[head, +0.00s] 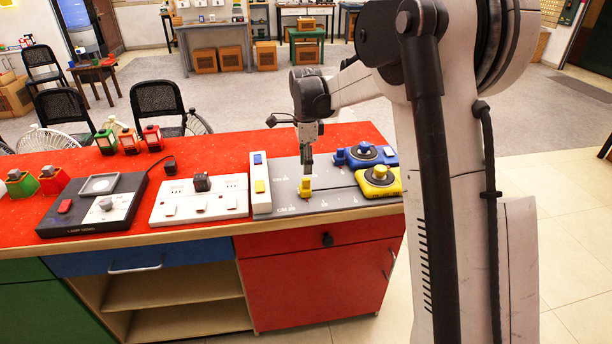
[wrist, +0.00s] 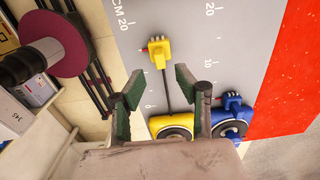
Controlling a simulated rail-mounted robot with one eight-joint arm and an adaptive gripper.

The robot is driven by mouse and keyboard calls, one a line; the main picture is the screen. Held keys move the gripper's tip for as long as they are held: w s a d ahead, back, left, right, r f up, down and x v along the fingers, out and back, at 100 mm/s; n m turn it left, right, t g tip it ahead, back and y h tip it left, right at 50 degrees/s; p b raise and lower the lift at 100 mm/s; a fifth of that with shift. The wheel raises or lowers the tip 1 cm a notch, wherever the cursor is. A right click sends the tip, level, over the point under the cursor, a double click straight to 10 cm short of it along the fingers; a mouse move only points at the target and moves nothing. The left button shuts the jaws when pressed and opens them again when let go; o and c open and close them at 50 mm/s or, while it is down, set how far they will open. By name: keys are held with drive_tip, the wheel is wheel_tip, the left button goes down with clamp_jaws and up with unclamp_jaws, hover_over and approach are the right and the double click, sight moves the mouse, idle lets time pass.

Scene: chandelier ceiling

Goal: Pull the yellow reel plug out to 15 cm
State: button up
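The yellow plug (head: 305,187) stands out on the grey measuring board, near its left end. A dark cord runs from the yellow plug (wrist: 158,52) to the yellow reel (wrist: 172,129) in the wrist view. The yellow reel (head: 379,181) sits at the board's right end. A red pointer shows by the plug, between the 20 mark and the lower marks; its exact reading is unclear. My gripper (head: 307,172) points down just above the plug. In the wrist view my gripper (wrist: 159,81) is open, fingers wide apart with nothing held; the plug appears beyond the fingertips.
The blue reel (head: 365,154) with its blue plug (wrist: 232,101) close by lies beside the yellow one on the same board (head: 325,173). A white switch strip (head: 260,190) borders the board on the left. A socket panel (head: 200,200) and a black lamp box (head: 92,204) stand farther left.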

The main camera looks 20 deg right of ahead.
sight(307, 180)
wheel_tip(307, 180, up, 6)
drive_tip(key=shift+f, duration=0.15)
drive_tip(key=shift+s, duration=0.1)
drive_tip(key=s+a+r+n+t, duration=0.15)
drive_tip(key=s+r+n, duration=0.3)
drive_tip(key=s, duration=0.45)
drive_tip(key=s+r+n+t, duration=0.2)
drive_tip(key=s+r+n, duration=0.25)
drive_tip(key=s, duration=0.45)
drive_tip(key=s+f+n+t, duration=0.2)
drive_tip(key=s+n, duration=0.3)
drive_tip(key=s, duration=0.4)
drive_tip(key=s+a+f+n+t, duration=0.1)
drive_tip(key=s+f+n, duration=0.2)
drive_tip(key=s, duration=0.6)
drive_tip(key=shift+s+f+n+t, duration=0.25)
drive_tip(key=shift+s+n+t, duration=0.1)
drive_tip(key=shift+n, duration=0.85)
